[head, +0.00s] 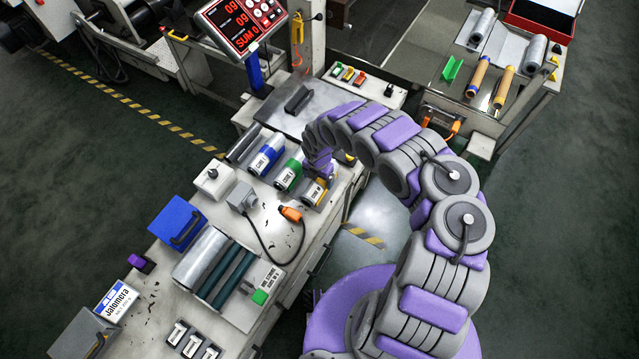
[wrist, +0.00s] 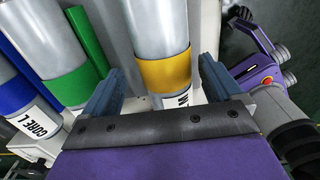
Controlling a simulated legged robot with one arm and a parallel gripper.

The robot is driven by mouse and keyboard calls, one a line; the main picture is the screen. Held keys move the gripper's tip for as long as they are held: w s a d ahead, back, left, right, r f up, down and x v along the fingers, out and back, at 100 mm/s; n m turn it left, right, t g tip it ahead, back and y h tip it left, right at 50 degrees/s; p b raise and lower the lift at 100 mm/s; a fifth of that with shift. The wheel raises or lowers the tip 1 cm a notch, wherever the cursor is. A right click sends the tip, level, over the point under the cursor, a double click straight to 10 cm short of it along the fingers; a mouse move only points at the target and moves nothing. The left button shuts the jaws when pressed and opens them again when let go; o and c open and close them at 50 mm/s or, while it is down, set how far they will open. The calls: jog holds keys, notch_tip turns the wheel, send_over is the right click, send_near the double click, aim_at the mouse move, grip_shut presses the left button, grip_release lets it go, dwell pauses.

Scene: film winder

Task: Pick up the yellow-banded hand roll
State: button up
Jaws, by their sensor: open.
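The yellow-banded hand roll (wrist: 165,74) is a silver cylinder with a yellow band and a white lettered label. In the wrist view it lies between the two blue-grey fingers of my gripper (wrist: 155,85), which are open on either side of it with gaps showing. In the head view the roll (head: 314,193) is at the right end of the row on the bench, partly hidden by my gripper (head: 318,170) over it. A green-banded roll (head: 288,175) and a blue-banded roll (head: 266,154) lie to its left.
A dark roll (head: 243,143) lies beyond the blue-banded one. A grey box (head: 242,197) with an orange-plugged cable (head: 291,214) sits in front of the rolls. A display (head: 240,24) stands behind. A blue box (head: 178,222) is at the left.

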notch_tip(320, 180, down, 2)
jog(key=shift+a+f+b, duration=0.15)
jog(key=shift+f+b, duration=0.05)
jog(key=shift+b, duration=0.15)
jog(key=shift+d+r, duration=0.2)
jog(key=shift+d, duration=0.7)
jog(key=shift+c, duration=0.2)
jog(key=c, duration=0.3)
jog(key=shift+a, duration=0.65)
jog(key=c, duration=0.5)
jog(key=shift+d, duration=0.1)
jog(key=shift+c, duration=1.4)
jog(key=shift+d, duration=0.25)
jog(key=shift+c, duration=0.7)
